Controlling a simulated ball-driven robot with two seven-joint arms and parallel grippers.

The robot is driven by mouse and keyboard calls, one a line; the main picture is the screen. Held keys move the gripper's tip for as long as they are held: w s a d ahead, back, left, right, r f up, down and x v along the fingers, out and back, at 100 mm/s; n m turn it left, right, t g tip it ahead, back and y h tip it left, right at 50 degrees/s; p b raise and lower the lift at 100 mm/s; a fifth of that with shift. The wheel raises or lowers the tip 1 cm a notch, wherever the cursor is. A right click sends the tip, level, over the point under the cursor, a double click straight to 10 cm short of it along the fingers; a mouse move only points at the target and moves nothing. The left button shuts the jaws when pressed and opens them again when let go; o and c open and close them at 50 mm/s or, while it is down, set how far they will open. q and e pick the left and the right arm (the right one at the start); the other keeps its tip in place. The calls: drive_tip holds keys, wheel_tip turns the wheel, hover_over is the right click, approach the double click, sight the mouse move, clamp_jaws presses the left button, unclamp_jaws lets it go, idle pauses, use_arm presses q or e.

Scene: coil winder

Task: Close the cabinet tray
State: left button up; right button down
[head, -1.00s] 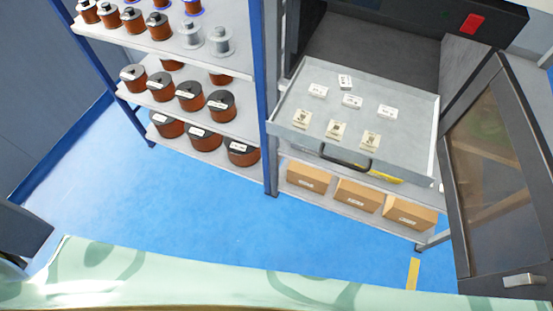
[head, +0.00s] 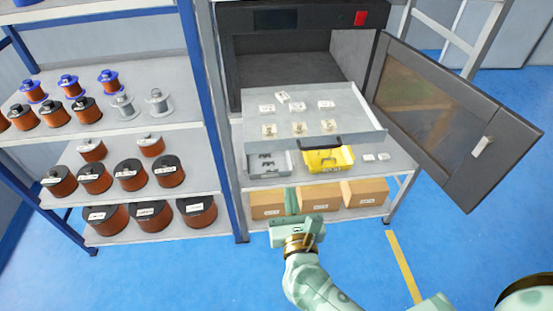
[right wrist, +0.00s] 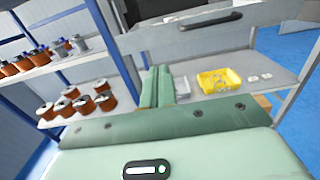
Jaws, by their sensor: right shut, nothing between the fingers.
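The grey cabinet tray (head: 348,111) is pulled out of the dark cabinet (head: 281,44) and holds several small labelled parts. Its dark handle (head: 318,141) is on the front edge; the handle also shows at the top of the right wrist view (right wrist: 210,20). The cabinet door (head: 455,115) stands open to the right. My right gripper (head: 291,193) is shut and empty, below and in front of the tray, apart from the handle. Its closed fingers show in the right wrist view (right wrist: 157,80). My left gripper is not in view.
Below the tray, a shelf holds a grey bin (head: 268,165) and a yellow bin (head: 328,159); cardboard boxes (head: 365,192) stand lower. A blue-posted rack (head: 215,120) with copper spools is at the left. The blue floor (head: 440,235) is clear at the right.

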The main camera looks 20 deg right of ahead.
sight(279, 147)
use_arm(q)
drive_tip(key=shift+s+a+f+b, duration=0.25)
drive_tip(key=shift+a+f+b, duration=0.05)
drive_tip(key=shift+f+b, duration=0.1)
use_arm(e)
drive_tip(key=x, duration=1.3)
drive_tip(key=shift+w+a+r, duration=0.1)
drive_tip(key=shift+w+a, duration=0.05)
drive_tip(key=shift+w, duration=0.2)
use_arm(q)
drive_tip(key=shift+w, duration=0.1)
use_arm(e)
drive_tip(key=shift+w, duration=0.15)
